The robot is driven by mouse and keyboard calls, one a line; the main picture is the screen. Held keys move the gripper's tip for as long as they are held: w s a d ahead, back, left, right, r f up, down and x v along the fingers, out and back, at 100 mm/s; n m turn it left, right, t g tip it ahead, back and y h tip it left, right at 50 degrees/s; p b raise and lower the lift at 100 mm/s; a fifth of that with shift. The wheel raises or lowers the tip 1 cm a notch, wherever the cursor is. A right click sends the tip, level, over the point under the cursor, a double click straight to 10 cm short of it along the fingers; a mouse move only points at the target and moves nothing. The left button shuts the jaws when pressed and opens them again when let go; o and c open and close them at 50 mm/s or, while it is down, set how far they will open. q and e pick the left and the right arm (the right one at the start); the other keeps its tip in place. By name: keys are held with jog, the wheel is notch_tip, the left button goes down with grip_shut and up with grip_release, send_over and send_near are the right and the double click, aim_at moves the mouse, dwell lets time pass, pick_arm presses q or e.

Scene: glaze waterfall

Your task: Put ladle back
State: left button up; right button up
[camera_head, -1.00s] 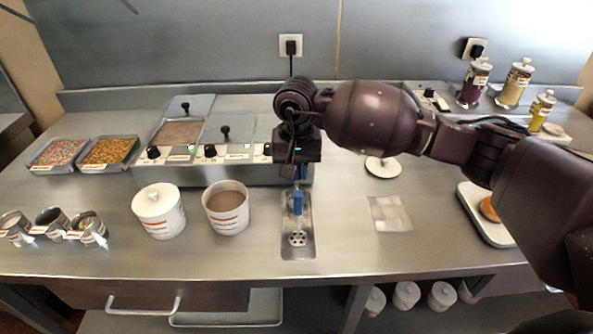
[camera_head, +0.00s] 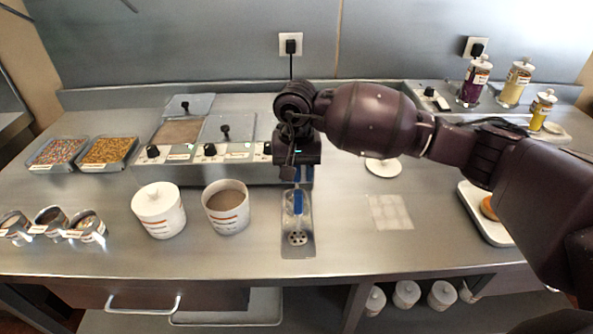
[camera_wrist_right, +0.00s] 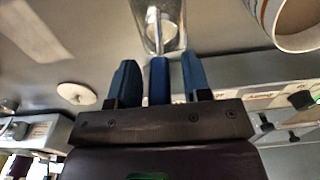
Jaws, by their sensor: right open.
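My right gripper (camera_head: 298,178) is above the tray's far end, pointing down. In the right wrist view the gripper (camera_wrist_right: 159,75) is open, and the blue handle (camera_wrist_right: 159,88) stands between its two blue fingers with a gap on each side. How far the handle reaches under the gripper is hidden. My left gripper is not in view.
A brown-filled pot (camera_head: 227,209) and a lidded white pot (camera_head: 159,211) stand left of the tray. The warmer unit (camera_head: 235,172) is close behind. A pale square mat (camera_head: 390,212) and a white lid (camera_head: 383,167) lie to the right. The counter's front strip is clear.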

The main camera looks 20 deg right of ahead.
jog(key=shift+r, duration=0.4)
notch_tip(320, 180, up, 11)
jog(key=shift+f+b, duration=0.15)
jog(key=shift+b, duration=0.15)
jog(key=shift+r, duration=0.4)
